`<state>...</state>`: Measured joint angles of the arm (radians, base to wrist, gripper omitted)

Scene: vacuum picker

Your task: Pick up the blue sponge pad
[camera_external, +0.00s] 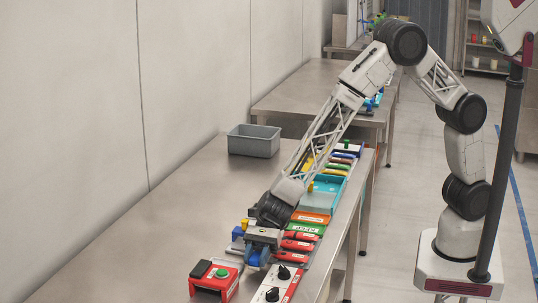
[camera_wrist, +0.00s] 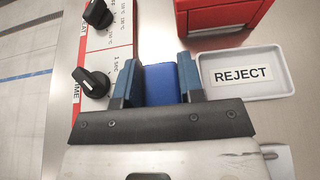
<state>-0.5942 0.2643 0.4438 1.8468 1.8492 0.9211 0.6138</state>
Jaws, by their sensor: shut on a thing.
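The blue sponge pad (camera_wrist: 161,84) is in the wrist view, between the two dark blue fingers of my gripper (camera_wrist: 158,80). The fingers touch it on both sides, and my gripper is shut on it. In the external view my gripper (camera_external: 257,256) points down over the near part of the steel table. There the pad cannot be told apart from the blue fingers. I cannot tell whether the pad touches the table.
A white tray labelled REJECT (camera_wrist: 240,73) lies right of the gripper in the wrist view. A red box with a green button (camera_external: 214,280) and a panel with black knobs (camera_external: 275,287) are close by. A grey bin (camera_external: 254,141) stands farther back. The table's left side is clear.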

